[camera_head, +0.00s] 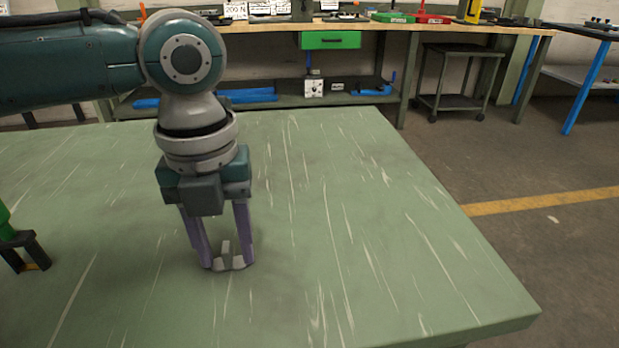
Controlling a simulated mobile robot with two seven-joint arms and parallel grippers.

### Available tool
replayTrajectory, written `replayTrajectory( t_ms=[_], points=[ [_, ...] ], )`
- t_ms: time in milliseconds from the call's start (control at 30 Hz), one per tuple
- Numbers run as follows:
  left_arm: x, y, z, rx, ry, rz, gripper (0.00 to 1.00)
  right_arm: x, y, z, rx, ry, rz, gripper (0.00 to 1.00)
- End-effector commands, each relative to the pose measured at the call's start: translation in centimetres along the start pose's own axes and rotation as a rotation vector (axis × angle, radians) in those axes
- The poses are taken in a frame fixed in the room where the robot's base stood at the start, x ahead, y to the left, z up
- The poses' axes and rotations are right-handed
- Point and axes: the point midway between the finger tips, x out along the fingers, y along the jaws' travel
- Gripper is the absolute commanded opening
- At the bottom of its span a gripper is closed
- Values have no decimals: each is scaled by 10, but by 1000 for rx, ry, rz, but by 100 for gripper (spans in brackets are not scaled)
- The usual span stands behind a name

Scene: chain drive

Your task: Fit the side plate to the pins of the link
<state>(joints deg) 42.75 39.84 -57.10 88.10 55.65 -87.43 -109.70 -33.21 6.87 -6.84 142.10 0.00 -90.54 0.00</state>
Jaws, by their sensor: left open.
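My left gripper (229,262) points down over the green table, left of the middle of the head view. Its two purple fingers are apart, so it is open. No pins can be made out. My right gripper is not in view.
The green table (330,210) is bare to the right of the gripper, up to its right edge. A bright green and black object (22,248) is cut off at the left edge. A workbench (450,28) stands behind.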

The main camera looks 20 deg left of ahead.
Motion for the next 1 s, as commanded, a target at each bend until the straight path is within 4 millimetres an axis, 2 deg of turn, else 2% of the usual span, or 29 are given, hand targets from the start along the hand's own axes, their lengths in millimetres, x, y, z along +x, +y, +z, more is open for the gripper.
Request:
replayTrajectory(
  t_ms=[67,467,1000],
  points=[
    [0,0,0,0,0,0,46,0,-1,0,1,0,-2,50],
    [-1,0,0,0,0,0,1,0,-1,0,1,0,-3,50],
    [-1,0,0,0,0,0,0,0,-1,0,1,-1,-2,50]
  ],
)
